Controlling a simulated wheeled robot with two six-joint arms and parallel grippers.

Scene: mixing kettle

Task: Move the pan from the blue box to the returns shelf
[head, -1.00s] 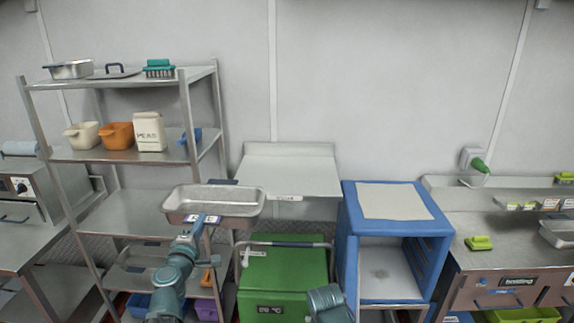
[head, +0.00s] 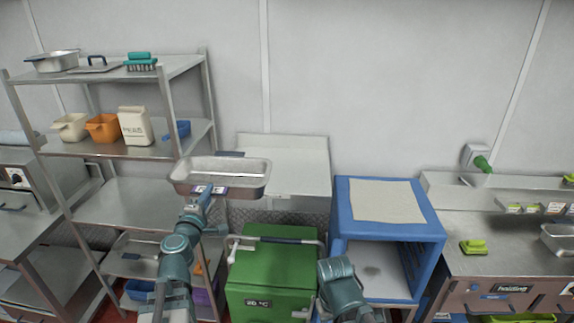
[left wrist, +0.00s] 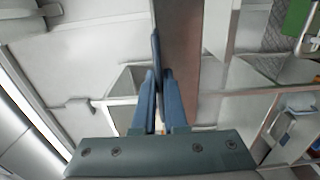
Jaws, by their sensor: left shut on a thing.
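The grey metal pan (head: 222,180) is level and off any surface, in front of the wall shelf's left end. My left gripper (head: 207,194) is shut on the pan's near wall. In the left wrist view the blue fingers (left wrist: 158,95) pinch the pan's thin wall (left wrist: 178,50). The blue box (head: 427,230) stands to the right, its open front showing no pan inside. A pale wall shelf (head: 285,165) with a small unreadable label is bare where visible; I cannot tell if it is the returns shelf. My right gripper is not visible, only part of that arm.
A metal rack (head: 110,160) on the left holds tubs, a carton and another pan (head: 52,61). A green cabinet (head: 270,275) stands below the wall shelf. A steel counter (head: 500,245) is at the right. The air above the wall shelf is clear.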

